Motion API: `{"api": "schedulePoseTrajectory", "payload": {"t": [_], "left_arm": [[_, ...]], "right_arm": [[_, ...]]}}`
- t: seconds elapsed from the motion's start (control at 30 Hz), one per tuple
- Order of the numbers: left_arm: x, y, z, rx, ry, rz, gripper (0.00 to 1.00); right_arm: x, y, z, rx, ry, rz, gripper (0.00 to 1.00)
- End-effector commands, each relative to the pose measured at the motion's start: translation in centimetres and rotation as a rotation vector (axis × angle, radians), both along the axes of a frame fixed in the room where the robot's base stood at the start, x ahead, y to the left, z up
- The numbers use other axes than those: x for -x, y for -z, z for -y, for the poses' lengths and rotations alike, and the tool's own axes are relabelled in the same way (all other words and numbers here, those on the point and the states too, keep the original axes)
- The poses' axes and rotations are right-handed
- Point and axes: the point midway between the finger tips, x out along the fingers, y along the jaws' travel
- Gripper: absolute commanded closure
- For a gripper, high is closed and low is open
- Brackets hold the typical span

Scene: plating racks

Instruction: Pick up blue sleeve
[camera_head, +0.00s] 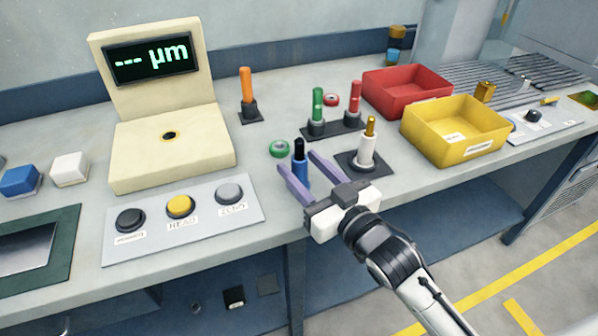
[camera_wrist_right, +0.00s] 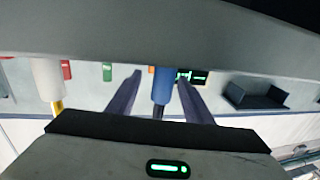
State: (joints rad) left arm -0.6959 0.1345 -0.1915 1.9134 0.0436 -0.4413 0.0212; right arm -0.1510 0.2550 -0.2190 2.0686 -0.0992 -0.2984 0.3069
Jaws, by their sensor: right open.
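The blue sleeve (camera_head: 300,172) stands upright on the grey bench with a black tip above it. My right gripper (camera_head: 299,176) is open, with its two purple fingers on either side of the sleeve. In the right wrist view the blue sleeve (camera_wrist_right: 161,86) shows between the two fingers, with a gap on each side. The lower part of the sleeve is partly hidden by a finger in the head view. My left gripper is not in view.
A white sleeve with a gold pin (camera_head: 366,151) stands close to the right. A green ring (camera_head: 279,148) lies behind the blue sleeve. Green (camera_head: 317,106) and red (camera_head: 354,105) sleeves stand farther back. A yellow bin (camera_head: 455,140) and a red bin (camera_head: 405,97) are at right.

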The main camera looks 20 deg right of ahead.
Motion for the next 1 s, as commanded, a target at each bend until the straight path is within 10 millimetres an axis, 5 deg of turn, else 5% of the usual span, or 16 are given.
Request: {"api": "schedulePoseTrajectory", "payload": {"t": [0.3,0.6,0.87,1.0], "left_arm": [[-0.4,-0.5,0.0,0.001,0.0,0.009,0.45],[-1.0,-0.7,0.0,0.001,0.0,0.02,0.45],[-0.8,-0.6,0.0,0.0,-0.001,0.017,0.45],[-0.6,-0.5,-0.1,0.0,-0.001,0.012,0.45]], "right_arm": [[-4.1,0.3,-1.4,0.0,0.0,0.001,0.54],[-4.6,0.4,-1.6,-0.001,-0.001,0.0,0.54],[-4.6,0.4,-1.6,0.0,-0.001,0.0,0.96],[-4.6,0.3,-1.6,-0.001,-0.001,0.003,0.98]]}}
